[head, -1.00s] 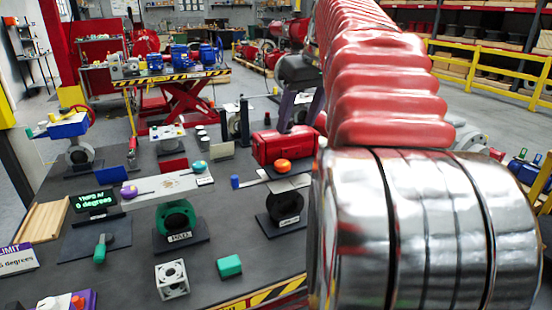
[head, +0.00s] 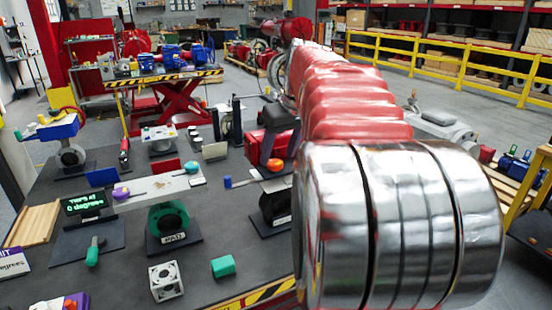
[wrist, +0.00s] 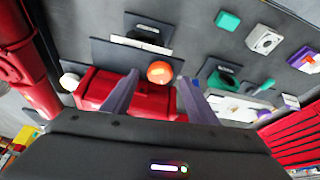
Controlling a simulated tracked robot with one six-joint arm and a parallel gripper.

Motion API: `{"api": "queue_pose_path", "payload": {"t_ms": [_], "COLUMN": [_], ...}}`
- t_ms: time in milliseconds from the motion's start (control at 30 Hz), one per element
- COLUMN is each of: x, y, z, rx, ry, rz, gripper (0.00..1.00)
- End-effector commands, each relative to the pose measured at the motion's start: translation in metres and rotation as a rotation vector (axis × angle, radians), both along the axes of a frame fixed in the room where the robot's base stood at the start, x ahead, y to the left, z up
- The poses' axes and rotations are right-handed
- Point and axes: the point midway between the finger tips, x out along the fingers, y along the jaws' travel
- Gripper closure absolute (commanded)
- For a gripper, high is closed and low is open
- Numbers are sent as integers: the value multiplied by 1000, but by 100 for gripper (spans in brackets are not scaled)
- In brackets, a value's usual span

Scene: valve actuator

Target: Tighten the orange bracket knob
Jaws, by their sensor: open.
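The orange knob (head: 275,164) sits in front of the red actuator box (head: 250,147), above a dark round valve body (head: 277,204) with a white label. In the wrist view the orange knob (wrist: 160,72) shows between the tips of my two grey-purple fingers. My gripper (wrist: 157,80) is open, with a finger on each side of the knob; I cannot tell whether either touches it. In the head view my gripper (head: 267,158) is beside the knob, in front of the red box, and my arm hides part of the bench to the right.
A pale bracket plate with a purple knob (head: 121,193) and a teal knob (head: 191,166) stands left of the orange knob. A green block (head: 223,266) and a white fan-like cube (head: 166,281) lie in front. Bare dark bench surface shows between them.

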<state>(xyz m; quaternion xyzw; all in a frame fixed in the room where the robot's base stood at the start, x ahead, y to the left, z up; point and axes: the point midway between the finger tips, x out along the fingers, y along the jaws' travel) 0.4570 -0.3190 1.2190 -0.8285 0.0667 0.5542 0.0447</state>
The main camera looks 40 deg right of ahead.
Motion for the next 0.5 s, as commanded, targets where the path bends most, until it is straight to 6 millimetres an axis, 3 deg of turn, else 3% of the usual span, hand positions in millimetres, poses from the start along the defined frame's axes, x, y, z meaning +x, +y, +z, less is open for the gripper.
{"api": "queue_pose_path", "payload": {"t_ms": [200,500], "x": [9,10], "y": [-1,-2], "z": [-20,-23], "rx": [-1,0], "ry": [-1,-1], "rz": [1,0], "gripper": [47,47]}}
